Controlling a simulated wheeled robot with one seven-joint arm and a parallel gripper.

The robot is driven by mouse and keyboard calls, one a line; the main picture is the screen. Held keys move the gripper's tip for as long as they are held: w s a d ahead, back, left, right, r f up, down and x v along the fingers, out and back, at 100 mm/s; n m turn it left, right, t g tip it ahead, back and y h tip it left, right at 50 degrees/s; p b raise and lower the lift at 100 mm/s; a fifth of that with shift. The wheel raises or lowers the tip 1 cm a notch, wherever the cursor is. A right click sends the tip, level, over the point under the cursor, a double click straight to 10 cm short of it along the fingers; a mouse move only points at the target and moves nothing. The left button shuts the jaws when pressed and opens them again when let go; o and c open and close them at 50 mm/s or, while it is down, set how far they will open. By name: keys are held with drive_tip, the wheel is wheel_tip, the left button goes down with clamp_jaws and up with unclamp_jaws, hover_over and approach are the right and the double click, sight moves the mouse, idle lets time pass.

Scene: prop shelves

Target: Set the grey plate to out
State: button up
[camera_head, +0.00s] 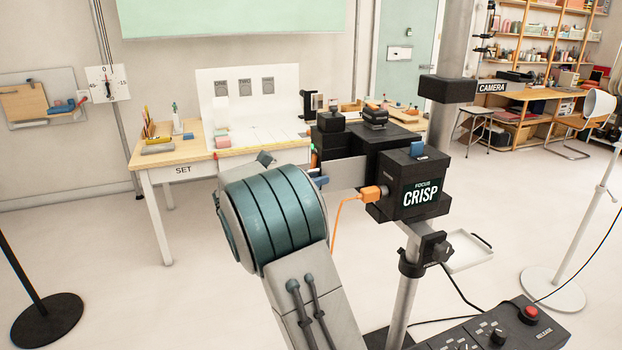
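The grey plate (345,174) is a flat, light-grey panel standing on edge at the left side of the black camera body (380,150). It sticks out to the left of the body. A small blue piece (320,181) shows at its left end; I cannot tell whether it is joined to the plate. My arm's large teal joint stands in front, left of the plate. My gripper is hidden behind the arm, so I cannot see its fingers or whether they touch the plate.
A control console (500,335) lies at lower right. The SET table (183,170) stands behind, a lamp stand (553,290) at right.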

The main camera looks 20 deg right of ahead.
drive_tip(key=b+v, duration=0.1)
drive_tip(key=v, duration=1.3)
drive_tip(key=shift+b, duration=0.3)
drive_tip(key=shift+d+r, duration=0.1)
drive_tip(key=s+d+f+m+g+y, duration=0.25)
drive_tip(key=s+d+m+y, duration=0.2)
drive_tip(key=s, duration=0.25)
drive_tip(key=s+d+f+m+g+y, duration=0.1)
drive_tip(key=s+d+f+m+y, duration=0.3)
drive_tip(key=s, duration=0.4)
drive_tip(key=s+a+f+m+t+y, duration=0.1)
drive_tip(key=s+a+f+m+y, duration=0.1)
drive_tip(key=s+m, duration=0.4)
drive_tip(key=s+a+f+m+t+y, duration=0.1)
drive_tip(key=s+a+f+m+y, duration=0.2)
drive_tip(key=s+m+y, duration=0.3)
drive_tip(key=s+f+y, duration=0.1)
drive_tip(key=s, duration=0.3)
